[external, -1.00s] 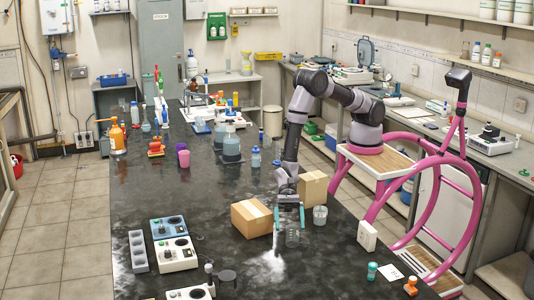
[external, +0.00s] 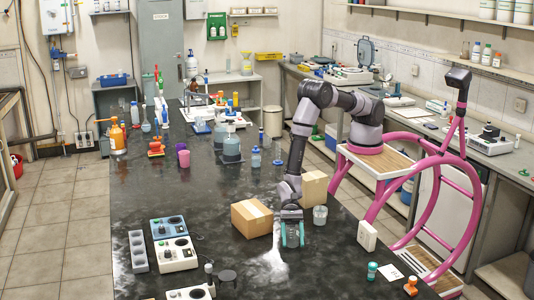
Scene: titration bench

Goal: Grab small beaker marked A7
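My gripper (external: 293,236) with teal fingers is low over the black bench. Its fingers stand at the two sides of a small clear glass beaker (external: 292,238), which is mostly covered by them. I cannot tell whether the fingers press on the glass. A second clear beaker (external: 320,215) stands upright on the bench to the right of my gripper, apart from it. No A7 marking can be read on either beaker at this size.
A cardboard box (external: 252,218) stands close left of my gripper, and another box (external: 314,188) stands behind it. Teal-capped and orange-topped small items (external: 372,270) are at the front right. Stirrer plates (external: 176,254) stand left.

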